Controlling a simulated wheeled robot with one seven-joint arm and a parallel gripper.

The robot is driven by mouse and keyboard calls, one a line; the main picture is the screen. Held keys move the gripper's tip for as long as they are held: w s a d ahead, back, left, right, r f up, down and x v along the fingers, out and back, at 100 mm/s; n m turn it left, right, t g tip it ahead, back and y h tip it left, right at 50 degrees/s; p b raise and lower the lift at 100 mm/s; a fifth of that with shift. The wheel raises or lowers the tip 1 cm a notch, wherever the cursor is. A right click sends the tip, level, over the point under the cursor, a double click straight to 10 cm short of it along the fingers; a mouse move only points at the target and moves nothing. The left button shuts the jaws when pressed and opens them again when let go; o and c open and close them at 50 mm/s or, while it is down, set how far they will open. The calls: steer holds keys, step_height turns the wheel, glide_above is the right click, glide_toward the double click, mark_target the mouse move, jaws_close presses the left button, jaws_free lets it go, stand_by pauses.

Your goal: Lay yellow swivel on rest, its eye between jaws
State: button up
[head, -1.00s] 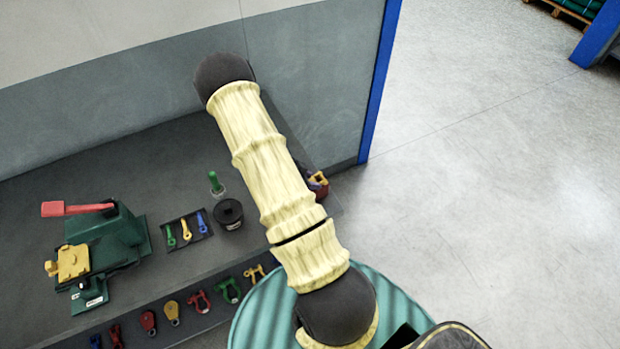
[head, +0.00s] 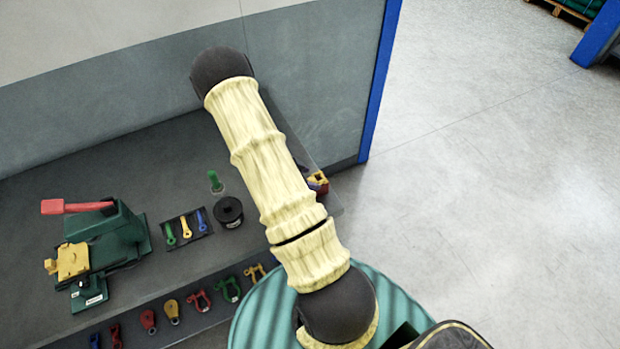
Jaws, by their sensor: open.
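A small yellow swivel (head: 186,227) lies on a dark mat (head: 207,233) on the bench, between a green swivel (head: 170,234) and a blue swivel (head: 201,219). Left of them stands a green press-like machine (head: 122,236) with a red lever (head: 78,207) and a yellow block (head: 72,261). A low green block (head: 88,294) with a white label sits at its front and may be the rest. The jaws cannot be clearly made out at this size. My gripper is not in view; only upper links of my arm show.
A round black container (head: 229,212) and an upright green piece (head: 215,182) stand right of the mat. Several coloured shackles and blocks line the bench's front edge. A red and yellow item (head: 318,183) sits at the right end. Bench space behind the machine is clear.

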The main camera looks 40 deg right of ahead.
steer(key=b+v, duration=0.1)
steer(key=v, duration=0.9)
steer(key=shift+a+r+b, duration=0.2)
steer(key=shift+r+b, duration=0.05)
steer(key=shift+b, duration=0.15)
steer(key=shift+w, duration=0.1)
steer(key=w+a+r+n+t+y, duration=0.6)
steer(key=w+a+r+n+t, duration=0.15)
steer(key=a+r+n, duration=0.2)
steer(key=s+a+r+n+g+y, duration=0.1)
steer(key=s+a+n, duration=0.3)
steer(key=s, duration=0.4)
steer(key=s+a+r+n+g+y, duration=0.1)
steer(key=s+a+r+n+g, duration=0.1)
steer(key=s+a+n, duration=0.2)
steer(key=s+n, duration=0.3)
steer(key=s, duration=0.1)
steer(key=shift+s+r+y, duration=0.3)
steer(key=shift+s+y, duration=0.05)
steer(key=shift+y, duration=0.05)
